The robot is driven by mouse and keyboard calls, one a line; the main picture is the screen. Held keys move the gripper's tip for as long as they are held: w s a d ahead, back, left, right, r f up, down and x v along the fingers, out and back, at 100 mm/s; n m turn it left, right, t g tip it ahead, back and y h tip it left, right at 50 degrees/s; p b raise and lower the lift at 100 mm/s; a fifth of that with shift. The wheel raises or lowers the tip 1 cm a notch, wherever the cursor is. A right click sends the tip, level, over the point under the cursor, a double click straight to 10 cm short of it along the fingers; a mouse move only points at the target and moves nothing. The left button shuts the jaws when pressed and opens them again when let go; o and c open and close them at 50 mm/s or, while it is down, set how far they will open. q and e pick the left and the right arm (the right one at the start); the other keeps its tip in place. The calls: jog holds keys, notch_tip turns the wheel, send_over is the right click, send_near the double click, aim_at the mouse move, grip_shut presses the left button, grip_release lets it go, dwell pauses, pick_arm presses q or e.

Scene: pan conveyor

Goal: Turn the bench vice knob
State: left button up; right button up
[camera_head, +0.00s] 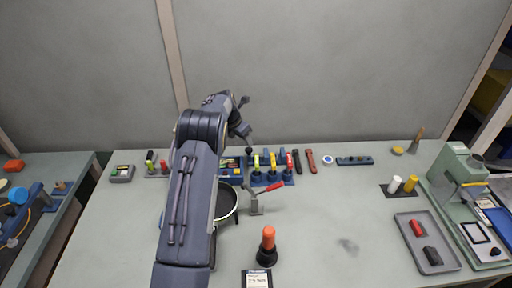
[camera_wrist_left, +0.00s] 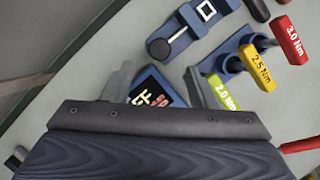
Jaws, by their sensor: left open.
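In the left wrist view a small blue vice-like block (camera_wrist_left: 185,28) with a white square marking has a grey screw ending in a round black knob (camera_wrist_left: 159,48). A black knob (camera_head: 249,150) also shows in the head view, just below my left gripper; the block there is mostly hidden by the gripper. My left gripper (camera_head: 244,117) is open and empty, above the back middle of the bench. In the wrist view its two fingers (camera_wrist_left: 167,88) stand apart, with the knob beyond them and touching neither.
Torque tools with green, yellow (camera_wrist_left: 262,68) and red handles stand in a blue rack (camera_head: 272,180) to the right. A black ring-shaped pan (camera_head: 236,207), a red-handled clamp (camera_head: 256,205) and an orange-topped tool (camera_head: 268,240) are nearer. The bench's right middle is mostly clear.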

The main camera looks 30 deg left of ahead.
aim_at(248, 149)
pick_arm(q)
jog(key=p+x, duration=0.1)
jog(key=x, duration=0.6)
jog(key=shift+p, duration=0.35)
jog(key=c, duration=1)
jog(key=shift+o, duration=0.2)
jog(key=shift+a+f+m+h+b, duration=0.15)
jog(key=shift+m+h+b, duration=0.15)
jog(key=shift+m+b, duration=1.1)
jog(key=shift+b, duration=0.1)
jog(key=shift+a+m+h, duration=0.1)
jog(key=shift+m+h, duration=0.4)
jog(key=shift+m, duration=0.2)
jog(key=shift+r+m+g, duration=0.2)
jog(key=shift+m+g, duration=0.1)
jog(key=shift+m, duration=0.3)
jog(key=shift+w+m+h, duration=0.1)
jog(key=shift+m+h, duration=0.2)
jog(key=shift+m, duration=0.2)
